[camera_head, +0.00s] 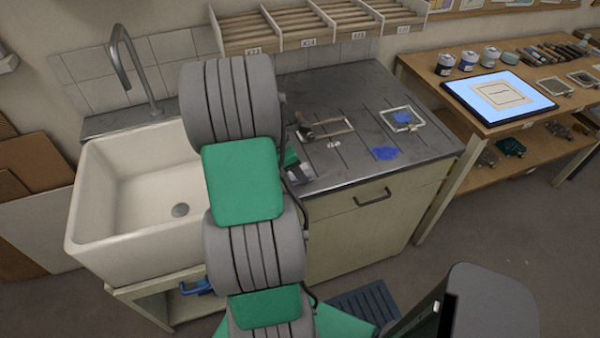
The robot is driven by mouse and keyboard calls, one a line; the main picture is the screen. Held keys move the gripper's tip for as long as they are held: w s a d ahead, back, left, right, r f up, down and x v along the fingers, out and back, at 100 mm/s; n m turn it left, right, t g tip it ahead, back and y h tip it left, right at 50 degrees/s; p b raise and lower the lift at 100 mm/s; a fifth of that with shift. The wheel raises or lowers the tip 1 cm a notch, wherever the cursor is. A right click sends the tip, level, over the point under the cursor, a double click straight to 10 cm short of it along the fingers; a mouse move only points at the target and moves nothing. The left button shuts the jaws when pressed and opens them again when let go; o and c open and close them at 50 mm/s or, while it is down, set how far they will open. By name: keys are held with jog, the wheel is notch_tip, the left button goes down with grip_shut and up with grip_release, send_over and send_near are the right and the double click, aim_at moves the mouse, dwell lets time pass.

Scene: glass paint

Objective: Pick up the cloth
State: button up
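A small flat blue patch (386,153), which looks like a cloth, lies on the dark worktop (430,146) near its front edge. A smaller blue patch (402,117) shows inside a light frame (418,123) behind it; I cannot tell whether it is cloth or paint. My gripper (301,174) is mostly hidden behind my own arm. Its visible part is low over the worktop's left side, to the left of the blue cloth and apart from it. Its fingers cannot be made out.
A second frame (333,133) with a brown-handled tool (305,134) lies behind my gripper. A white sink (95,210) and tap (121,62) stand at left. A slotted shelf (262,47) overhangs the back. A wooden table (478,121) with a tablet (500,95) and jars stands at right.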

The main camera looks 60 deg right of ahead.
jog(key=shift+d+r, duration=0.1)
jog(key=shift+r, duration=0.5)
jog(key=a+r, duration=0.4)
jog(key=s+a+r+b, duration=0.1)
jog(key=a+r, duration=0.3)
jog(key=a, duration=0.1)
jog(key=a+r, duration=0.3)
jog(key=a, duration=0.2)
jog(key=shift+s+r, duration=0.25)
jog(key=shift+r, duration=0.15)
